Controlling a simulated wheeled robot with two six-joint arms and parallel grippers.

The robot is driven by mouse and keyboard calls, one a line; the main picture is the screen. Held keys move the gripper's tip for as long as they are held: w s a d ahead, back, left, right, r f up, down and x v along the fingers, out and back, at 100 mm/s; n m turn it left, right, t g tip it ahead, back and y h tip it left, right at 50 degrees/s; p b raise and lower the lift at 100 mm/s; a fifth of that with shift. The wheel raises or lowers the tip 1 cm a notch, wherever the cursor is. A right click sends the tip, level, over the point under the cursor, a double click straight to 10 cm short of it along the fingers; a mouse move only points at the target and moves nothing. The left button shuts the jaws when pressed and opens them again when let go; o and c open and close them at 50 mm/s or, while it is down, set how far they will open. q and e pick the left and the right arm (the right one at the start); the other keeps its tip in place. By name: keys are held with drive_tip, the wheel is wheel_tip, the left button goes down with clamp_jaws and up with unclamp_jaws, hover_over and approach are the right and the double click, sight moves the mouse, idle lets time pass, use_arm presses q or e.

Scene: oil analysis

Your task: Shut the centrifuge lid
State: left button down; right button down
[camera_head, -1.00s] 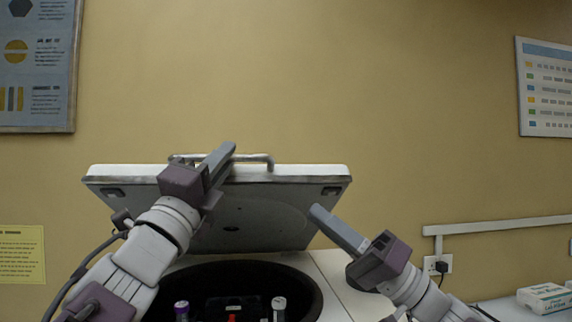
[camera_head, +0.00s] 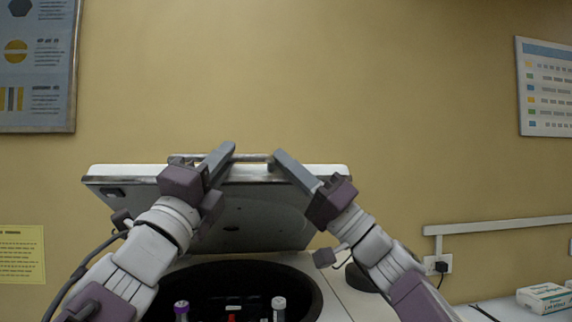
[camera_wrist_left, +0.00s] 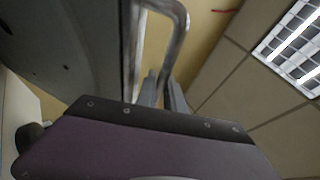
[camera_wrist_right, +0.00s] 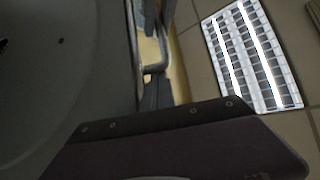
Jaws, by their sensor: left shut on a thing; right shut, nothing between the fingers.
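The centrifuge lid (camera_head: 262,215) stands raised and tilted back over the open centrifuge bowl (camera_head: 250,268). A metal bar handle (camera_head: 250,157) runs along the lid's top edge; it also shows in the left wrist view (camera_wrist_left: 181,22) and the right wrist view (camera_wrist_right: 157,68). My left gripper (camera_head: 230,148) is shut on the handle near its left part. My right gripper (camera_head: 278,155) is shut and empty at the handle's right end, close to it; whether it touches the bar I cannot tell. Fingers of both grippers partly hide the handle and the lid's top edge.
Inside the bowl stand a purple-capped tube (camera_head: 181,307) and a white-capped tube (camera_head: 279,304), with a red item (camera_head: 232,317) between them. A white box (camera_head: 545,298) lies on the counter at far right. A wall socket (camera_head: 438,265) with a plug is behind.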

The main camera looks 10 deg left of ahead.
idle(0.3)
use_arm(q)
drive_tip(key=shift+d, duration=0.2)
use_arm(e)
drive_tip(key=f, duration=0.1)
drive_tip(key=s+n, duration=0.1)
drive_tip(key=f+g, duration=0.1)
drive_tip(key=shift+s+d+f+y, duration=0.25)
drive_tip(key=shift+f+y, duration=0.05)
use_arm(q)
drive_tip(key=shift+w, duration=0.1)
use_arm(e)
drive_tip(key=shift+f, duration=0.1)
use_arm(q)
drive_tip(key=shift+d, duration=0.1)
